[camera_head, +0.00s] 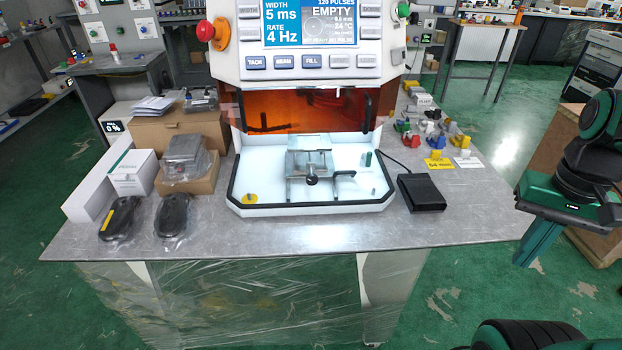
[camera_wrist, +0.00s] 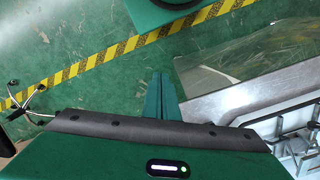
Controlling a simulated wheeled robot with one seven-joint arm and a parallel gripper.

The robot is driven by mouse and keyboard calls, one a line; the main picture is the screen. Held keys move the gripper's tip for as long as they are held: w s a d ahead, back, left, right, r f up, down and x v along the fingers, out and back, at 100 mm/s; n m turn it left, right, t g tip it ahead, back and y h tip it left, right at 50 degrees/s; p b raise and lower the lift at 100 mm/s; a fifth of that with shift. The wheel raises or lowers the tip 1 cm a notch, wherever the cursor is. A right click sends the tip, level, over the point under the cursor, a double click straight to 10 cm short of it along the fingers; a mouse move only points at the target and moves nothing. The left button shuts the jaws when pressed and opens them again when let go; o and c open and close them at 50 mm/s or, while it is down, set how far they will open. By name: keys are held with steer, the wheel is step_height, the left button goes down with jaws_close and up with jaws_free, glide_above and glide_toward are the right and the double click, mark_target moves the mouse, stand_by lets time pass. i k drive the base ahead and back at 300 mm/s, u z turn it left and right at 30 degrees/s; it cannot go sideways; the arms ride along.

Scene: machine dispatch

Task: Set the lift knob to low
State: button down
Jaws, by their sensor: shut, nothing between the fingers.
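The machine (camera_head: 308,100) stands on the grey table with its orange window raised above an open white work bay. In the bay is a metal lift stage (camera_head: 308,162) with a round black knob (camera_head: 312,181) at its front, probably the lift knob. Its setting marks are too small to read. My gripper (camera_wrist: 161,84) shows in the wrist view as two green fingers together, empty, above the green floor. It is apart from the knob.
A black pedal (camera_head: 421,193) lies right of the bay. Wrapped black mice (camera_head: 172,216), a white box (camera_head: 132,172) and cardboard boxes crowd the table's left. Small coloured parts (camera_head: 434,140) stand at the back right. The table's front strip is clear.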

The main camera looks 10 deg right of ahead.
mark_target(312, 179)
steer(key=u, duration=0.35)
steer(key=k, duration=1.45)
steer(key=z, duration=0.4)
steer(key=i, duration=1)
steer(key=u, duration=0.05)
